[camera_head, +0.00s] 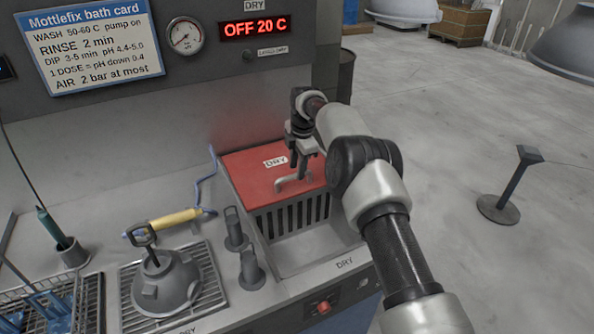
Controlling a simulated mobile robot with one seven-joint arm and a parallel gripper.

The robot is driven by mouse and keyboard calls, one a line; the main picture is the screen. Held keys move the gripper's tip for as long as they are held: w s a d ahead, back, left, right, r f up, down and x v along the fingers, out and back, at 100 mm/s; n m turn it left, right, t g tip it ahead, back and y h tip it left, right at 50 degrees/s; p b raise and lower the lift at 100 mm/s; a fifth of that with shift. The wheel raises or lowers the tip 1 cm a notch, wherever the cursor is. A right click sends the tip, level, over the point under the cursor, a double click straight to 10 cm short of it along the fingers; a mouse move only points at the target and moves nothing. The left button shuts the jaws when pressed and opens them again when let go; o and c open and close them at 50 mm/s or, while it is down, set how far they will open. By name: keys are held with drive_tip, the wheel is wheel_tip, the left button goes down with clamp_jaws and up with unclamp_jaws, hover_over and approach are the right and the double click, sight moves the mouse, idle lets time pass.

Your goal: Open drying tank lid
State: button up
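The red drying tank lid (250,168), marked DRY, lies flat over the rear part of the drying tank (304,248). The front part of the tank shows uncovered, with a slatted dark wall below the lid's front edge. A grey bar handle (291,184) stands on the lid near its front edge. My gripper (303,160) points down just above and behind the handle, close to it. My arm comes in from the lower right and hides the lid's right side. I cannot tell whether the fingers touch the handle or how wide apart they are.
Left of the tank are grey cylindrical parts (250,272), a yellow-handled tool (178,221) with a blue hose, and a grey hood (167,285) on a rack. A control panel (225,55) rises behind. A post (515,185) stands on open floor at right.

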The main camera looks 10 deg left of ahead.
wheel_tip(320, 180, up, 16)
drive_tip(key=s+d, duration=0.1)
drive_tip(key=s, duration=0.1)
drive_tip(key=shift+s+d+f, duration=0.25)
drive_tip(key=shift+s+d, duration=0.05)
drive_tip(key=shift+d, duration=0.05)
